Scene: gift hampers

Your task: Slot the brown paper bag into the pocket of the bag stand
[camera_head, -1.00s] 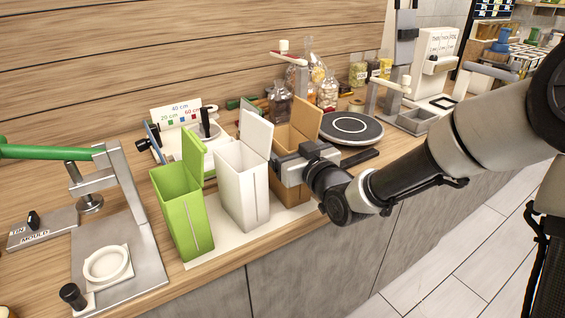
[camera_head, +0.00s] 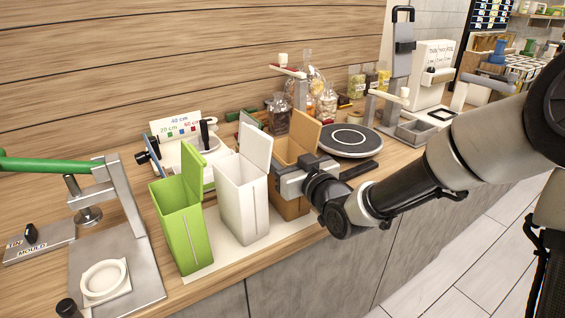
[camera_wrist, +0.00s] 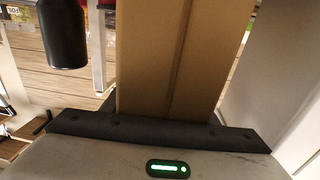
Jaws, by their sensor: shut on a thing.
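The brown paper bag (camera_head: 292,209) stands upright with its tall back flap raised, at the right end of a row of bags in the head view. My gripper (camera_head: 289,182) is shut on it from the right front side, covering part of its front. In the wrist view the bag's brown face (camera_wrist: 168,60) rises just beyond the dark gripper edge (camera_wrist: 160,130); the fingertips are hidden. I cannot make out for sure which thing is the bag stand or its pocket.
A white bag (camera_head: 241,205) stands close left of the brown bag, and a green bag (camera_head: 180,230) beyond it, on a pale mat (camera_head: 215,262). A black round turntable (camera_head: 349,141) lies behind right. A metal press (camera_head: 115,250) stands left. The counter's front edge is near.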

